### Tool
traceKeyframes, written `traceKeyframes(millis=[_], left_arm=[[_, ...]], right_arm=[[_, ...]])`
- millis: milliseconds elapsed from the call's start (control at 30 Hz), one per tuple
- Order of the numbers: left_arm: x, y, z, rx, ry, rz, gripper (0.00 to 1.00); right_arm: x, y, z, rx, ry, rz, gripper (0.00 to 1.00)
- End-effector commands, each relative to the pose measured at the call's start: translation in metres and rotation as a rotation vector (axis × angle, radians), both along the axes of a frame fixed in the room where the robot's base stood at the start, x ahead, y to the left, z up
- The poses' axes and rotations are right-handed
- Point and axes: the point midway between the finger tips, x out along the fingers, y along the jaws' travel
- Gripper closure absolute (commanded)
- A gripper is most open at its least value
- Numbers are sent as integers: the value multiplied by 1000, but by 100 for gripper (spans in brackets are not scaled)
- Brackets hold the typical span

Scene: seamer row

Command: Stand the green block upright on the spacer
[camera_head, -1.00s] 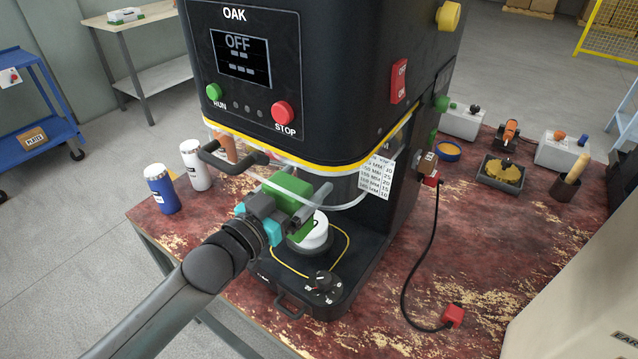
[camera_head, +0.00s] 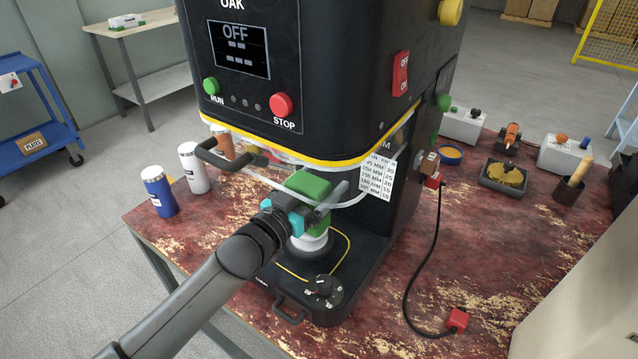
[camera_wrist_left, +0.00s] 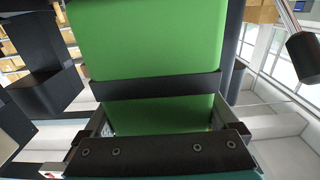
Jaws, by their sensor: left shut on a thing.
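The green block (camera_head: 308,184) is held by my left gripper (camera_head: 311,212) under the black head of the seamer. The gripper is shut on it, and the block appears upright. In the left wrist view the green block (camera_wrist_left: 148,38) fills the middle, with a dark finger bar across it. The white round spacer (camera_head: 308,242) sits on the machine's base directly below the block. The gripper covers part of the block and the top of the spacer, so I cannot tell whether they touch. My right gripper is not in view.
The seamer's display (camera_head: 239,49) reads OFF. A curved clear guard with a black handle (camera_head: 222,158) is close to the gripper. A black knob (camera_head: 323,285) is on the base front. Bottles (camera_head: 160,190) stand at left. A red plug (camera_head: 457,319) lies at right.

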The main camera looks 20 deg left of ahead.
Motion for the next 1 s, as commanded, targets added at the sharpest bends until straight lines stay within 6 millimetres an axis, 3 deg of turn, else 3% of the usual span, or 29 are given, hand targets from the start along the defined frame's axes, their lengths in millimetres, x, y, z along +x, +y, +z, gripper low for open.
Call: traceKeyframes(millis=[133,167,200,567,1000], left_arm=[[0,0,-4,0,0,0,70],[0,0,-3,0,0,0,4],[0,0,-3,0,0,0,0],[-4,1,0,1,2,0,0],[-62,22,0,1,3,0,0]], right_arm=[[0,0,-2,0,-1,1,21],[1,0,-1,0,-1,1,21],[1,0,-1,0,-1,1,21],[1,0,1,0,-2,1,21],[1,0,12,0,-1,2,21]])
